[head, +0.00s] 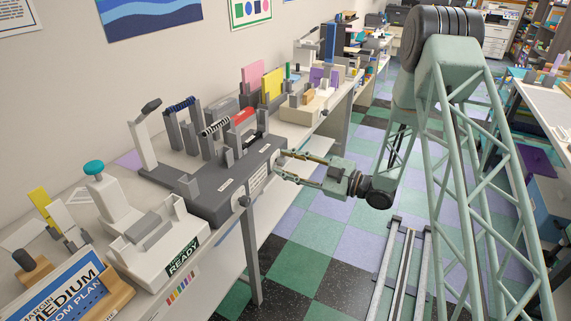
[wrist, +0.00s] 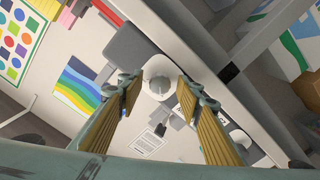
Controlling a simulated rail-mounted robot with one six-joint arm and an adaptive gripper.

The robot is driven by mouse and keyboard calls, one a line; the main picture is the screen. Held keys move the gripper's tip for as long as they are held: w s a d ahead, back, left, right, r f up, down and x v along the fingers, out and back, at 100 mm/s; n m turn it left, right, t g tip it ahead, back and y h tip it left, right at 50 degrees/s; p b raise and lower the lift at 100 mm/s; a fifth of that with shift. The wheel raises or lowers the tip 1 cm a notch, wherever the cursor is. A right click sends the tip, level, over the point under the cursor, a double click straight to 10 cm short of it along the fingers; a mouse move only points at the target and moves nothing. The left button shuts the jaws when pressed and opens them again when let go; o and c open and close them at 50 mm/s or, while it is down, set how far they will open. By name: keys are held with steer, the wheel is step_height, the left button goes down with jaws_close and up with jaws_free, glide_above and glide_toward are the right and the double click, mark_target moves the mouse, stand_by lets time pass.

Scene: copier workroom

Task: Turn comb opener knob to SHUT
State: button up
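The grey comb binding machine (head: 215,200) stands at the bench's front edge in the head view, with a pale panel on its front face. A pale round knob-like part (wrist: 158,78) shows between my fingertips in the wrist view; I cannot read any mark on it. My gripper (head: 281,164) is open in front of the right part of the machine's front face. Its two fingers also show in the wrist view (wrist: 162,88), spread on either side of the round part. Whether they touch it cannot be told. The head view does not show the knob clearly behind the fingertips.
A white device with a teal knob (head: 94,167) and a READY sign (head: 183,257) stand left of the machine. Several upright folders (head: 272,84) stand farther along the bench. The checkered floor (head: 320,235) is open below my gripper, with a rail on it.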

steer(key=v, duration=1.2)
stand_by(0.5)
steer(key=shift+r, duration=0.1)
